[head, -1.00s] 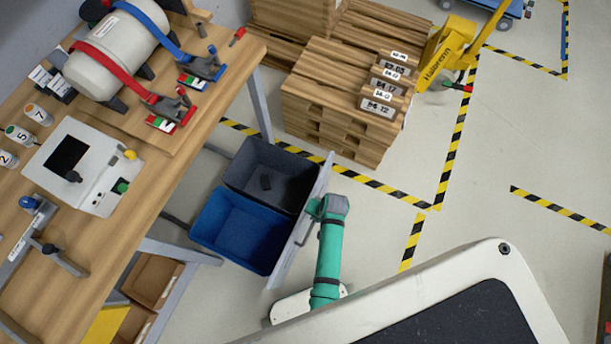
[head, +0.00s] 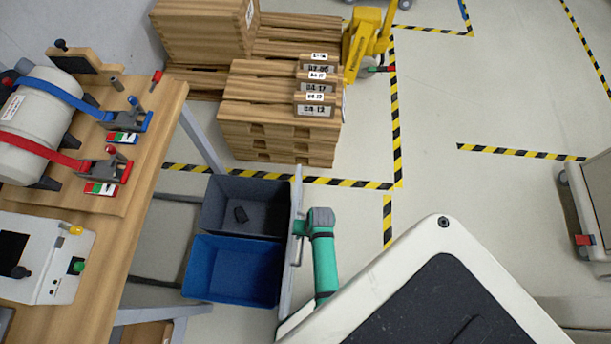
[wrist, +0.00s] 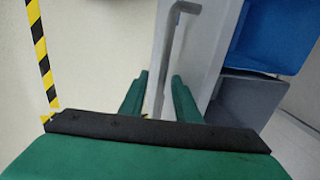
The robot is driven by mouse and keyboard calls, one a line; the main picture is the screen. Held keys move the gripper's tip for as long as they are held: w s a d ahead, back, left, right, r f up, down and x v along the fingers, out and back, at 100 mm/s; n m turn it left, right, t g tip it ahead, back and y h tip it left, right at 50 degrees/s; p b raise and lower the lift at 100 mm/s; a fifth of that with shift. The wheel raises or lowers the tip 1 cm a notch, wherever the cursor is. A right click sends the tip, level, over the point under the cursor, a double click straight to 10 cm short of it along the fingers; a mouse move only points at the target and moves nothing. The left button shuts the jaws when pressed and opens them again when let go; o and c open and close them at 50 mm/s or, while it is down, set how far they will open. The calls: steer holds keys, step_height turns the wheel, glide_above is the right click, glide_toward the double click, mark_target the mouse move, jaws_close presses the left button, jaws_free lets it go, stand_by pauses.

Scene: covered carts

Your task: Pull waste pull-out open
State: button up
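The waste pull-out is drawn out from under the wooden workbench in the head view. It carries a dark grey bin (head: 222,190) and a blue bin (head: 232,285) behind an upright light-grey front panel (head: 292,262). A small dark object lies in the grey bin. My gripper (head: 301,228) is at the panel's outer face, by its handle. In the wrist view my green fingers (wrist: 160,82) are apart, one on each side of the handle bar (wrist: 169,50), with gaps showing beside it. Contact with the bar cannot be made out.
The workbench (head: 150,165) stands at left, holding a strapped tank. Stacked wooden pallets (head: 275,145) stand behind the pull-out, with a yellow pallet jack (head: 362,45) beyond. A cart (head: 590,200) is at far right. Floor with striped tape is clear right of the pallets.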

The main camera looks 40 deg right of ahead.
steer(key=shift+w+d+r, duration=0.15)
steer(key=shift+w, duration=0.15)
step_height(320, 180, up, 11)
steer(key=s+d, duration=0.1)
steer(key=shift+s+d+f, duration=0.2)
steer(key=shift+s+d, duration=0.05)
stand_by(0.6)
